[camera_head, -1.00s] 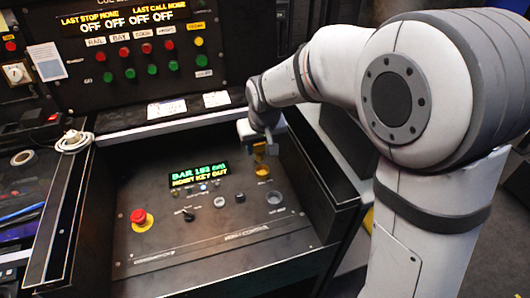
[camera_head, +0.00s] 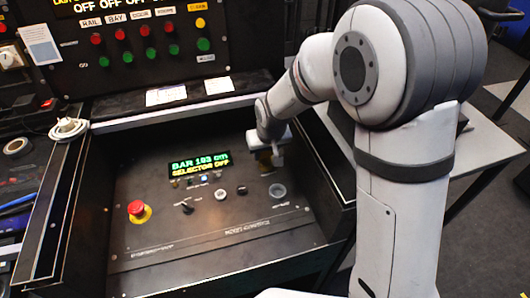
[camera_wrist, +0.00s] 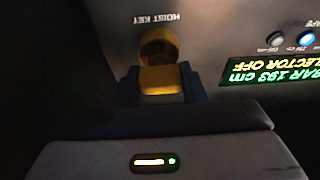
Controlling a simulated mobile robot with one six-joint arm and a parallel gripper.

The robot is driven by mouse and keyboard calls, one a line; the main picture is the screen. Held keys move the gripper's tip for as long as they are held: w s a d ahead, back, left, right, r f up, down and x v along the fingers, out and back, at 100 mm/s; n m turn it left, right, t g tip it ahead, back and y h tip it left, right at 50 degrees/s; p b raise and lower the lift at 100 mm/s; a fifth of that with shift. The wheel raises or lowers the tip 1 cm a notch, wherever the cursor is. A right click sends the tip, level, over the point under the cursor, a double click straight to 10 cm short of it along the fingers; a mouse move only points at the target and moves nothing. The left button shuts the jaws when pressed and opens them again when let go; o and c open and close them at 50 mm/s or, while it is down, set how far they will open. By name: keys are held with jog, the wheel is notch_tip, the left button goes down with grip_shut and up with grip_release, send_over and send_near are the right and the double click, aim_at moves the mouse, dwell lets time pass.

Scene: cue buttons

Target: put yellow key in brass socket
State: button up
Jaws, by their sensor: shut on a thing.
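The yellow key (camera_wrist: 161,80) is between the two fingers of my gripper (camera_head: 266,158), which is shut on it. In the wrist view, the key's far end meets the round brass socket (camera_wrist: 158,44) beside the label HOIST KEY. The key looks seated in the socket, though the depth is hard to tell. In the head view, my gripper is low over the right part of the panel and hides most of the key and socket.
The console panel (camera_head: 160,225) has a lit display (camera_head: 199,165) reading BAR 193 cm, SELECTOR OFF. A red button (camera_head: 136,208), a black selector knob (camera_head: 187,207) and a round grey fitting (camera_head: 277,190) are on it. Raised side walls flank the panel.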

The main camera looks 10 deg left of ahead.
jog(key=shift+f, duration=0.2)
jog(key=o, duration=1.1)
jog(key=shift+r, duration=0.1)
jog(key=shift+c, duration=0.2)
jog(key=p+v, duration=0.1)
jog(key=v, duration=1.1)
jog(key=shift+p, duration=0.35)
jog(key=shift+s+r, duration=0.1)
